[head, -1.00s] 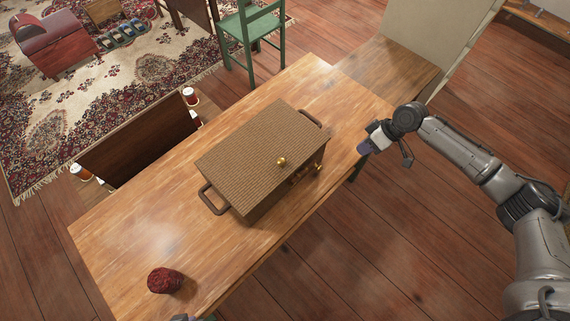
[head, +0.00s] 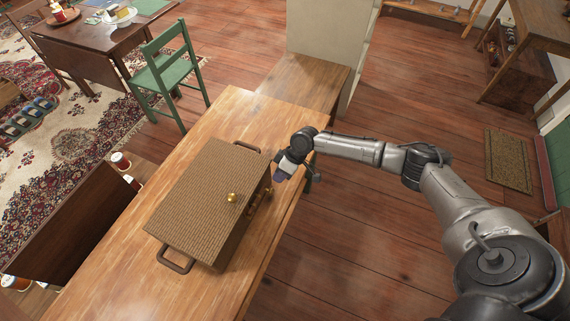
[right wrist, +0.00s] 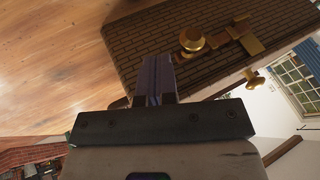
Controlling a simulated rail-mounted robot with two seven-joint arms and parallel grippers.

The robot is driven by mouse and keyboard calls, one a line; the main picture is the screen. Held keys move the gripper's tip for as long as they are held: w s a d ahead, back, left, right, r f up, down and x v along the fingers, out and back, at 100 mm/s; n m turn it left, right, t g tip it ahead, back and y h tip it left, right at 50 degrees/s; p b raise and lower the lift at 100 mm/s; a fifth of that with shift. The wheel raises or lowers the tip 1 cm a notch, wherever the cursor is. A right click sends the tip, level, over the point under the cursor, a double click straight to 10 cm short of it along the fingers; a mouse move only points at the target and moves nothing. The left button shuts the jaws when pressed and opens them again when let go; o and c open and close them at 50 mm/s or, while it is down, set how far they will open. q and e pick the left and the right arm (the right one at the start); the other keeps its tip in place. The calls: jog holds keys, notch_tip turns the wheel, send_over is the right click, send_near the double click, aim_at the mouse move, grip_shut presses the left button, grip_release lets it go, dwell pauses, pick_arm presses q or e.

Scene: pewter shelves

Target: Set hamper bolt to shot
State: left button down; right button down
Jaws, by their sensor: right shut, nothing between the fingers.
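The brown woven hamper (head: 195,190) stands closed on the wooden table, with a dark handle at each end. A brass knob (head: 232,197) is on its lid near the front edge. Brass fittings, which look like the bolt (head: 253,204), are on the front side. In the right wrist view the bolt fittings (right wrist: 243,36) show on the woven face (right wrist: 145,42), between two round brass knobs; whether the bolt is shot I cannot tell. My right gripper (head: 279,177) is shut and empty beside the hamper's front right corner, apart from the bolt. My left gripper is out of view.
The wooden table (head: 110,285) has bare room left of and in front of the hamper. A tall pale cabinet (head: 325,50) stands behind the table's far end. A green chair (head: 172,72) stands at the back left.

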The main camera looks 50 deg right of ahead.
jog(key=shift+s+a+f, duration=0.15)
jog(key=shift+s+a, duration=0.05)
jog(key=shift+a, duration=0.25)
jog(key=shift+s+a+f, duration=0.1)
jog(key=shift+s+a, duration=0.1)
jog(key=shift+a, duration=0.25)
jog(key=shift+s+a+p, duration=0.2)
jog(key=shift+a+p, duration=0.3)
jog(key=shift+s+a+p, duration=0.15)
jog(key=shift+a+p, duration=0.3)
jog(key=shift+d, duration=0.15)
